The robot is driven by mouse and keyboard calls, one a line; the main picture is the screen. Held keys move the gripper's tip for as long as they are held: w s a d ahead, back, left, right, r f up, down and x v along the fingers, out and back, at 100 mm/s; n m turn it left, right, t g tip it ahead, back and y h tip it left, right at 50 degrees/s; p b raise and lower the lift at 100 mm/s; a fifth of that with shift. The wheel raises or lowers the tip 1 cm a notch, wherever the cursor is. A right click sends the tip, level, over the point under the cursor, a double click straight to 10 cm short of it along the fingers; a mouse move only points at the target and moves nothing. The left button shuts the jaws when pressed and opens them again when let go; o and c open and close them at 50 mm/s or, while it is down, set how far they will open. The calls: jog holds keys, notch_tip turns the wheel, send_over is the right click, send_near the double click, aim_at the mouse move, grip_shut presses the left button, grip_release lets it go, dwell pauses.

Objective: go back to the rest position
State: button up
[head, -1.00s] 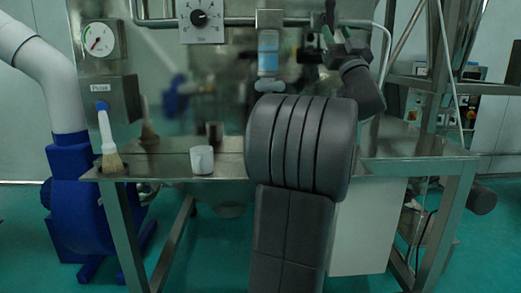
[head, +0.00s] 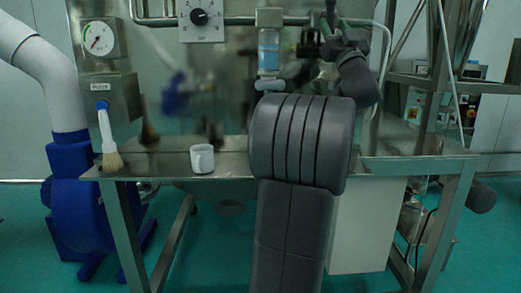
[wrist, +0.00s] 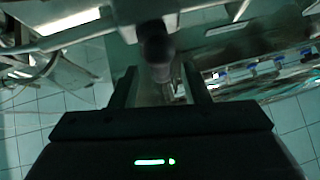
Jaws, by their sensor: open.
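My gripper (wrist: 160,88) is open in the wrist view, its two dark fingers apart on either side of a dark rounded fitting with a metallic stem (wrist: 157,55). I cannot tell whether that fitting is between the fingers or beyond them. In the head view my gripper (head: 336,35) is raised at the upper right of the steel panel, beside the pipework, small and dark. My arm hides part of the bench and panel behind it.
A steel bench (head: 400,160) runs in front of me. On its left are a white cup (head: 202,159) and a white-handled brush (head: 106,135). A bottle with a blue label (head: 268,50) is on the panel, close left of my gripper. A blue blower (head: 78,200) stands left.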

aim_at(329, 21)
jog(key=x, duration=0.4)
jog(key=shift+w+a+r+p, duration=0.1)
jog(key=shift+w+r+p, duration=0.15)
jog(key=shift+p, duration=0.1)
jog(key=shift+f+m+h+b, duration=0.3)
jog(key=shift+m+h+b, duration=0.2)
jog(key=shift+m+h, duration=0.25)
jog(key=m+h, duration=0.1)
jog(key=m+t+h, duration=0.1)
jog(key=m+h, duration=0.1)
jog(key=shift+s+r, duration=0.15)
jog(key=shift+s, duration=0.05)
jog(key=m+h, duration=0.4)
jog(key=shift+r, duration=0.1)
jog(key=shift+r+m+g+h+p, duration=0.15)
jog(key=shift+m+g+h+p, duration=0.35)
jog(key=shift+m+h+p, duration=1.15)
jog(key=m+h, duration=0.2)
jog(key=m, duration=0.1)
jog(key=shift+g+h, duration=0.3)
jog(key=shift+g, duration=0.1)
jog(key=shift+m, duration=0.3)
jog(key=shift+f+m+h+p, duration=0.3)
jog(key=shift+m+h+p, duration=0.1)
